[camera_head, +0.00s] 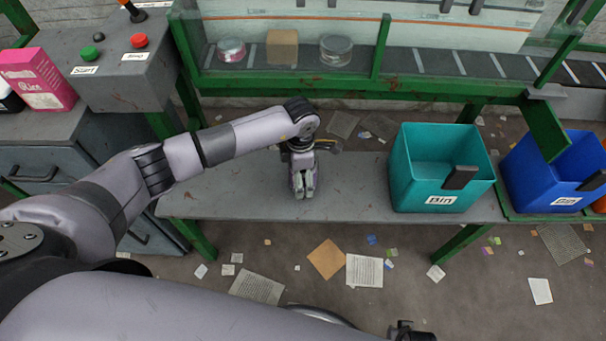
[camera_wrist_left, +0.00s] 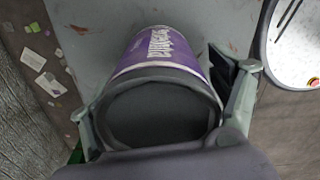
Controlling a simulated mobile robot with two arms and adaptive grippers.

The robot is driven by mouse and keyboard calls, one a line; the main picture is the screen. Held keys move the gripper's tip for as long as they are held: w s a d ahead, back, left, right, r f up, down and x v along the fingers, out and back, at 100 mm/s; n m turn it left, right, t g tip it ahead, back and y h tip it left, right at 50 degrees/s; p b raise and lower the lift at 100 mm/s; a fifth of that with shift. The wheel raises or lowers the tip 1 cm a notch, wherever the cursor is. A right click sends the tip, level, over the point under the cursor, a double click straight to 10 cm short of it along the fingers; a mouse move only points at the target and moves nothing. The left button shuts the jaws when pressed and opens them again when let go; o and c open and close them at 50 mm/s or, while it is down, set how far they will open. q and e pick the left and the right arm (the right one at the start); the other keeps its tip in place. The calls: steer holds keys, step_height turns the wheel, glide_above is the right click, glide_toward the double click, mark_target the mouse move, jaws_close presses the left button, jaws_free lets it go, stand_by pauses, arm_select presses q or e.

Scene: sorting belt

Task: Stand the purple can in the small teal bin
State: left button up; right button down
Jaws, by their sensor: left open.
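The purple can (camera_wrist_left: 165,45) shows in the left wrist view, with white lettering and a dark grey round end facing the camera. My left gripper (camera_head: 304,188) points down over the grey bench in the head view. In the left wrist view its fingers are open, one on each side of the can; I cannot tell whether they touch it. I cannot make out the can in the head view. The small teal bin (camera_head: 403,170) stands on the bench right of my left gripper, with a "Bin" label and an empty-looking inside. My right gripper is not clearly visible.
A blue bin (camera_head: 518,180) stands right of the teal bin. The grey bench (camera_head: 350,190) is clear between gripper and teal bin. Behind is a green-framed belt (camera_head: 400,62) with several items. A control box (camera_head: 125,75) and pink box (camera_head: 38,78) are at left.

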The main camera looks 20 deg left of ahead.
arm_select(q)
steer(key=c, duration=1.1)
steer(key=shift+c, duration=0.2)
